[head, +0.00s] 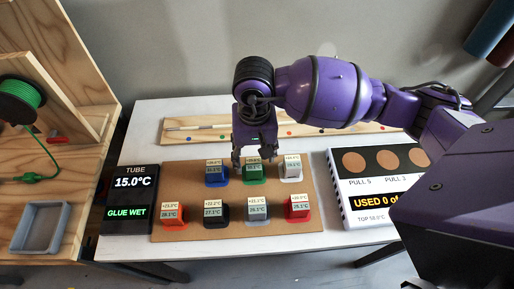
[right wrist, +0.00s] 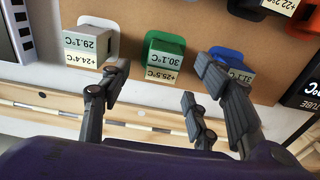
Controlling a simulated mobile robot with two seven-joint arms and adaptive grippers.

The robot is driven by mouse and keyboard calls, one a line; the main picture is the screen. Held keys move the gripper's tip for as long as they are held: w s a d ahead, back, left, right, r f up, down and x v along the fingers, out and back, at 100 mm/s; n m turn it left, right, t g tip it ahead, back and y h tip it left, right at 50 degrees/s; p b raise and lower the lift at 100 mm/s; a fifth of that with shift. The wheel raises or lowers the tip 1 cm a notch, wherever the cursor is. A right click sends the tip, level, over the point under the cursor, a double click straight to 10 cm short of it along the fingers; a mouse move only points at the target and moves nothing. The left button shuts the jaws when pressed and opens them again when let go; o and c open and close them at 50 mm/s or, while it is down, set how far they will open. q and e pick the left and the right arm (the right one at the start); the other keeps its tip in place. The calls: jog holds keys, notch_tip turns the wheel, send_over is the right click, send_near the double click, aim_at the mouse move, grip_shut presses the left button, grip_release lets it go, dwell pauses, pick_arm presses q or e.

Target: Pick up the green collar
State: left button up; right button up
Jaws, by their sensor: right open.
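The green collar (head: 252,180) lies in the back row on a brown board, a small block with a temperature label on it. In the right wrist view the green collar (right wrist: 151,41) shows its rim around a grey block with a label reading 30.1°C. My right gripper (head: 254,158) is open and points down over the green collar, partly covering it. In the right wrist view its spread fingers (right wrist: 162,82) are empty, with the green collar ahead between them. Whether they touch it I cannot tell. My left gripper is not in view.
A blue collar (head: 216,183) and a white collar (head: 291,178) flank the green one closely. Several other collars stand in the front row of the board (head: 187,232). A dark tube display (head: 129,198) reads 15.0°C, GLUE WET. A panel (head: 351,210) stands right; a wooden strip (head: 200,132) lies behind.

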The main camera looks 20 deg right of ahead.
aim_at(254, 164)
jog(key=f, duration=0.3)
jog(key=f+p, duration=0.1)
jog(key=f, duration=0.1)
jog(key=shift+s+a+f, duration=0.1)
jog(key=shift+a+f, duration=0.15)
jog(key=shift+f, duration=0.05)
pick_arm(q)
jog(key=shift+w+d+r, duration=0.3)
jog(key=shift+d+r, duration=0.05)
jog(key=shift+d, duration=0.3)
pick_arm(e)
jog(key=shift+d+f, duration=0.1)
jog(key=shift+f, duration=0.25)
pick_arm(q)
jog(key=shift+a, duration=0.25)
pick_arm(e)
jog(key=c, duration=1.2)
